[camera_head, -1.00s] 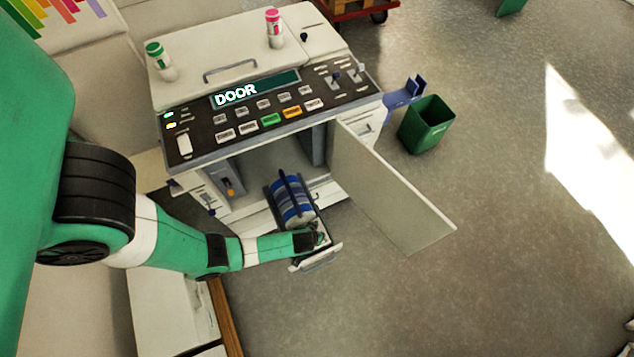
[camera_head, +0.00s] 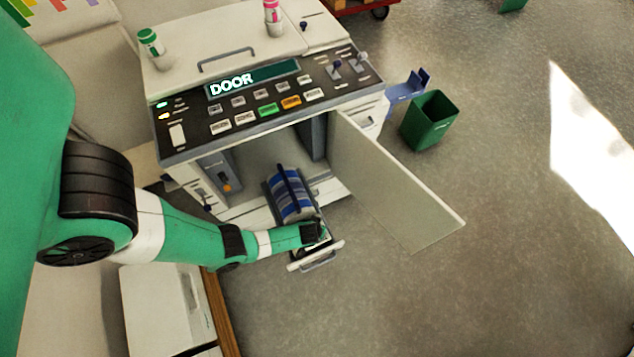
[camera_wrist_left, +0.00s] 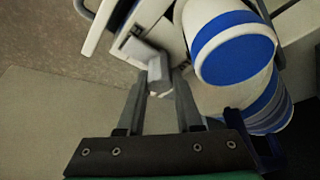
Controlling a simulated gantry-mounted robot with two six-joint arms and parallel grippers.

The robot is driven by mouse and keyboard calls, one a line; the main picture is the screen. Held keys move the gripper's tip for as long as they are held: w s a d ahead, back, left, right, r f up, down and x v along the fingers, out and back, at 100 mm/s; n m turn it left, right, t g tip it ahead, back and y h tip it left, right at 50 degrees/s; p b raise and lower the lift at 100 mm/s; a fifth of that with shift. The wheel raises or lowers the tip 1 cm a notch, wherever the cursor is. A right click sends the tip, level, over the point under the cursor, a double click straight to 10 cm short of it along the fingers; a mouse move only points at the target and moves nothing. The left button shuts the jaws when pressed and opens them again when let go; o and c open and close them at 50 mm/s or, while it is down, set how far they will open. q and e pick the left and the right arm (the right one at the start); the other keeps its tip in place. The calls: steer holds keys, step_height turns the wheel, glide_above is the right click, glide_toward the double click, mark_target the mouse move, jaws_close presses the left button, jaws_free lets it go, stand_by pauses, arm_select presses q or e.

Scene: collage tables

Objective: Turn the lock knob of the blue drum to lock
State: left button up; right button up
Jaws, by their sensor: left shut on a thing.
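The blue drum (camera_head: 293,207), with blue and white bands, lies in a pulled-out drawer under the open front of a copier-like machine. It also shows in the left wrist view (camera_wrist_left: 236,46), to the right of my fingers. My left gripper (camera_head: 324,231) is at the drum's near end, by the drawer front. In the left wrist view my gripper (camera_wrist_left: 168,80) is shut on a small grey lock knob (camera_wrist_left: 156,66) beside the drum. In the head view the knob is hidden by the gripper, and its lock marking cannot be read. My right gripper is in no view.
The machine's panel display (camera_head: 253,80) reads DOOR. Its door (camera_head: 395,190) stands open to the right of the drawer. The drawer handle (camera_head: 316,256) is just beyond my gripper. A green bin (camera_head: 429,120) stands farther right. The floor at right is clear.

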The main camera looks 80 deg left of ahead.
arm_select(q)
jaws_close()
